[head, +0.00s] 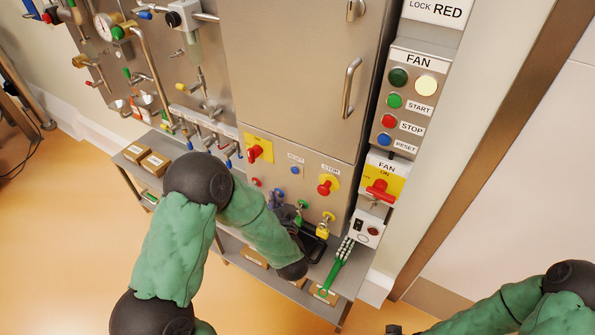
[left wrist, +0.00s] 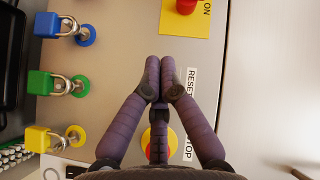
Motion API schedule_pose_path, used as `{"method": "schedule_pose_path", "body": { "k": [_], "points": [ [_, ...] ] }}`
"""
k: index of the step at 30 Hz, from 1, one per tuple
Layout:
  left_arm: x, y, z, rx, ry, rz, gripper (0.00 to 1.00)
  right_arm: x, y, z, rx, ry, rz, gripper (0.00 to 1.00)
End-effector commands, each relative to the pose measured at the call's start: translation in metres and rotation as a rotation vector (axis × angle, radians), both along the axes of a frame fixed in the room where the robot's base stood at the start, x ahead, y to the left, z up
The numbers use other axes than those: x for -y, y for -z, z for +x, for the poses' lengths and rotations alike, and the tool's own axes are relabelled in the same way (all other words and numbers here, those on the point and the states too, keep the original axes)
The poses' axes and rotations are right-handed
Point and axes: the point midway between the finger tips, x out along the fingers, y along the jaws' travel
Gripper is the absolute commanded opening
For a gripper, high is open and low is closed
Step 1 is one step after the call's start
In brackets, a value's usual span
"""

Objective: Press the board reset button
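The board's blue reset button (head: 295,170) shows in the head view under its RESET label, left of the red STOP button (head: 324,187) on a yellow plate. My left gripper (head: 284,211) is in front of the board, below and left of the blue button. In the left wrist view its fingers (left wrist: 160,66) are together and empty, with the RESET label (left wrist: 190,85) just right of them. The blue button is not visible there; the fingers may cover it. The STOP button is partly hidden behind the gripper.
Blue (left wrist: 47,25), green (left wrist: 40,83) and yellow (left wrist: 37,138) padlocks hang beside the gripper. A red switch (head: 254,152) sits above left. The separate fan panel (head: 405,100) has its own blue RESET button (head: 384,139). A shelf (head: 345,306) juts out below.

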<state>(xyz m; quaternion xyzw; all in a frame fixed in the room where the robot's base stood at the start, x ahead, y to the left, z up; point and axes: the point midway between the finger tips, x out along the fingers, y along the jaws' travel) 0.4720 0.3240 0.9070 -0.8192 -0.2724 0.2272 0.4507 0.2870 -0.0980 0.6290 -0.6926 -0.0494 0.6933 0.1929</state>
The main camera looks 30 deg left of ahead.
Motion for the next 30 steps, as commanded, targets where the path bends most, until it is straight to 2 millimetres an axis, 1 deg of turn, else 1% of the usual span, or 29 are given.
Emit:
{"method": "schedule_pose_path", "body": {
  "k": [5, 10, 24, 30],
  "points": [
    [0.0, 0.0, 0.001, 0.0, 0.002, -0.002, 0.0, 0.0, 0.0, 0.0, 0.0, 0.0, 0.0, 0.63],
    [0.001, 0.001, 0.01, 0.0, 0.002, -0.003, 0.0, 0.0, 0.002, 0.0, 0.0, 0.0, 0.0, 0.63],
    [0.006, 0.001, 0.066, 0.0, 0.002, -0.003, 0.0, 0.0, 0.012, 0.0, 0.0, 0.0, 0.0, 0.63],
    [0.007, 0.001, 0.082, 0.0, 0.003, -0.003, 0.0, 0.0, 0.012, 0.0, 0.0, 0.0, 0.0, 0.63]
  ]
}}
